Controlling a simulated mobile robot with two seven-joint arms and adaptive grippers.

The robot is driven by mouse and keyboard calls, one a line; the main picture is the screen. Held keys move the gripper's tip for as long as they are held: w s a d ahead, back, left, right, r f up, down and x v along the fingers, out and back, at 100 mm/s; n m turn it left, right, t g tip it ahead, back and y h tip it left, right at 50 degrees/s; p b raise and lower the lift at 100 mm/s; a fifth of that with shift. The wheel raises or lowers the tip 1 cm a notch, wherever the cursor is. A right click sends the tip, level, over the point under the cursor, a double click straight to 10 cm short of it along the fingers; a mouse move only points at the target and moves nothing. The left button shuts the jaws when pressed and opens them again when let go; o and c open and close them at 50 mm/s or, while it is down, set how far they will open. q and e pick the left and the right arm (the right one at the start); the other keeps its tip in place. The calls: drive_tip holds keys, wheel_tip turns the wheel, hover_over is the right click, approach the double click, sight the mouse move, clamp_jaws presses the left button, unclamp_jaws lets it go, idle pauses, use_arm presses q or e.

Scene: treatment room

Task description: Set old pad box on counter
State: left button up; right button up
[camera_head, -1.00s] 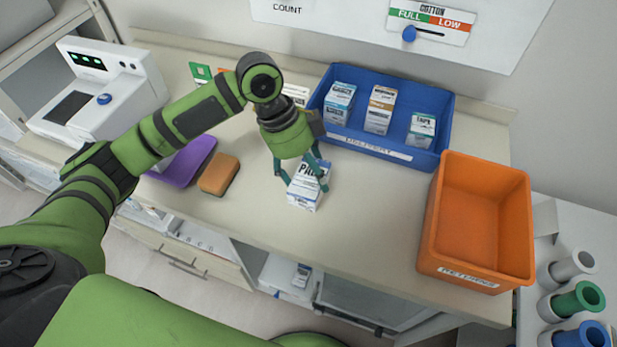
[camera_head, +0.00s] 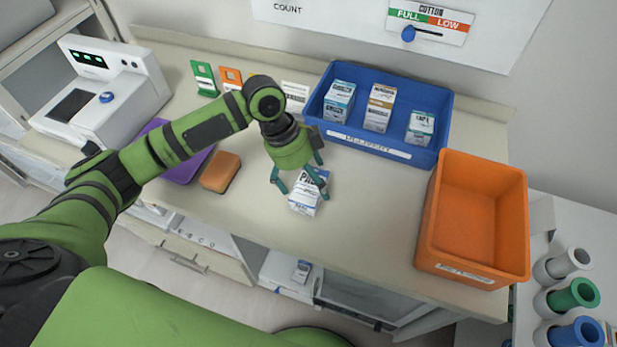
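The white and blue pad box (camera_head: 305,202) stands on the counter (camera_head: 370,215) near its front edge, below the blue delivery tray. My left gripper (camera_head: 299,183) is directly above and behind the box. Its fingers are spread open, with a gap between the left finger and the box. A right finger passes in front of the box's upper part; I cannot tell whether it touches. My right gripper is not in view.
The blue delivery tray (camera_head: 424,159) holds three boxes at the back. An orange returns bin (camera_head: 477,268) stands to the right. An orange sponge (camera_head: 221,172), purple tray (camera_head: 188,168) and white machine (camera_head: 110,98) are to the left. Counter between box and bin is clear.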

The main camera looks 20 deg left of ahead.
use_arm(q)
drive_tip(key=shift+r, duration=0.1)
drive_tip(key=b+v, duration=0.1)
drive_tip(key=v, duration=1.1)
drive_tip(key=shift+b, duration=0.3)
